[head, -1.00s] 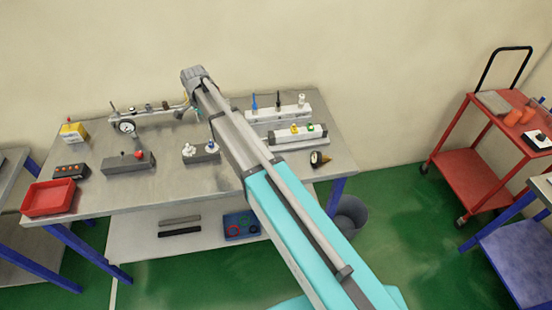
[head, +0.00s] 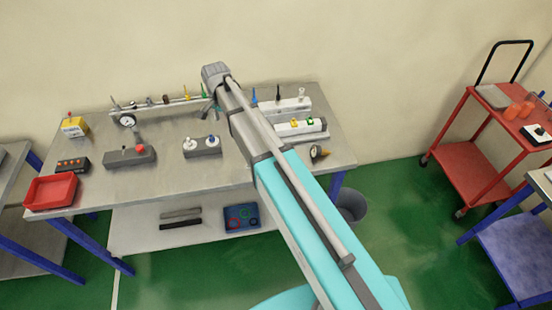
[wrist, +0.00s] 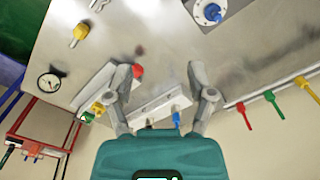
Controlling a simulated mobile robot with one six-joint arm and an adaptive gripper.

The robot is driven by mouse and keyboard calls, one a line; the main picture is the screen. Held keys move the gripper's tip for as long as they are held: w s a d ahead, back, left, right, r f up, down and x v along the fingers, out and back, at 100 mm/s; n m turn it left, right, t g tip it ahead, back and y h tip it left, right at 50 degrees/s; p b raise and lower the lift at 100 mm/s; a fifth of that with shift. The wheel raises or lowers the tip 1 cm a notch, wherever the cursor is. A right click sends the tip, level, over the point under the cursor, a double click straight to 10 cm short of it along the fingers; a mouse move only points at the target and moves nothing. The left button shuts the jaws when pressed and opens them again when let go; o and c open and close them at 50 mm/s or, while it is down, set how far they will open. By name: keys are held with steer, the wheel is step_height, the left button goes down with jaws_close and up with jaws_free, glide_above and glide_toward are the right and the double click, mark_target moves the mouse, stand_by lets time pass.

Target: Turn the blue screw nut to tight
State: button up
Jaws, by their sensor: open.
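A small blue upright part (head: 254,97) stands at the left end of the white block (head: 290,105) at the table's back. In the wrist view a blue part (wrist: 176,117) shows on a white block (wrist: 152,112), between my fingers near their base. A second blue piece (wrist: 212,13) sits on a round white fitting at the top of the wrist view. I cannot tell for sure which blue part is the screw nut. My gripper (wrist: 160,76) is open and empty above the table. In the head view my arm mostly hides it.
A rail with red, green (wrist: 270,97) and yellow handles runs at the right of the wrist view. A dark block with two white fittings (head: 202,146), a grey block with a red button (head: 130,156) and a red tray (head: 50,192) stand on the table. The table's front middle is clear.

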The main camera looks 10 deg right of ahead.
steer(key=s+d+f+n+b, duration=0.2)
steer(key=s+d+n, duration=0.1)
steer(key=s+d, duration=0.4)
steer(key=s+d+f+n+b, duration=0.2)
steer(key=s+d+n, duration=0.2)
steer(key=s+d, duration=0.3)
steer(key=shift+s+d+f, duration=0.25)
steer(key=shift+s+f, duration=0.15)
steer(key=shift+s, duration=1.3)
steer(key=shift+n, duration=0.7)
steer(key=s, duration=0.1)
steer(key=s+d+b, duration=0.1)
steer(key=s+d+f, duration=0.1)
steer(key=s, duration=0.1)
steer(key=shift+d, duration=0.15)
stand_by(0.5)
